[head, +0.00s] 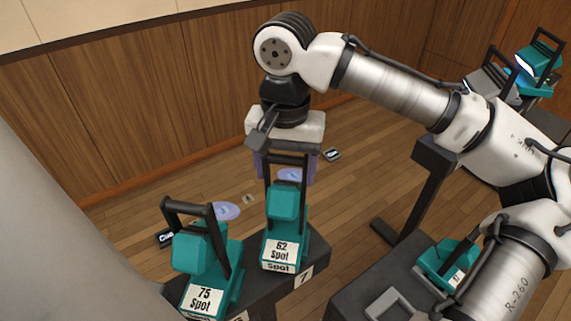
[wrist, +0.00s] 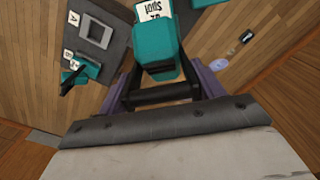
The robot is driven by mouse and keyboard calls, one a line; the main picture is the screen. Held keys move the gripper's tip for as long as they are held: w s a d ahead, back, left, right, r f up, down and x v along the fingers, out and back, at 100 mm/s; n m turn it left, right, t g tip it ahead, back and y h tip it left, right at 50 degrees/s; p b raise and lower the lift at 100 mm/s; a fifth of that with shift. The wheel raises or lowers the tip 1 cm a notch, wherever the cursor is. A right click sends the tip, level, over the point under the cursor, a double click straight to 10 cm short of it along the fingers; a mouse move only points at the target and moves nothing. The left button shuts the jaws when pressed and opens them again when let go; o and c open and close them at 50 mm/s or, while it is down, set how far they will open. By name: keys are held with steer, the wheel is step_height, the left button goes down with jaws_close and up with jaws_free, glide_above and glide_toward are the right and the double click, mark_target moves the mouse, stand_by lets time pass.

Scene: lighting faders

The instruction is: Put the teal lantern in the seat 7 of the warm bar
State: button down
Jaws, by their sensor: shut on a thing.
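A teal lantern marked 62 Spot (head: 283,205) stands upright at the dark bar (head: 322,250), beside the number 7 tag (head: 303,275). My gripper (head: 287,163) is above it, its purple fingers shut on the black handle. In the wrist view the gripper (wrist: 162,95) grips the handle's crossbar, with the teal body (wrist: 155,40) and an upside-down label beyond. The lantern's base is at about bar height; I cannot tell whether it touches. The seat under it is hidden.
A second teal lantern marked 75 Spot (head: 205,255) stands on the same bar to the left. At the lower right, another dark bar holds an empty grey seat (head: 395,304) and a teal lantern (head: 445,262). Further lanterns (head: 540,65) stand at the far right. Small items lie on the wooden floor.

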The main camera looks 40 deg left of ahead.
steer(key=shift+c, duration=1.2)
jaws_free()
steer(key=shift+r, duration=0.1)
step_height(320, 180, up, 12)
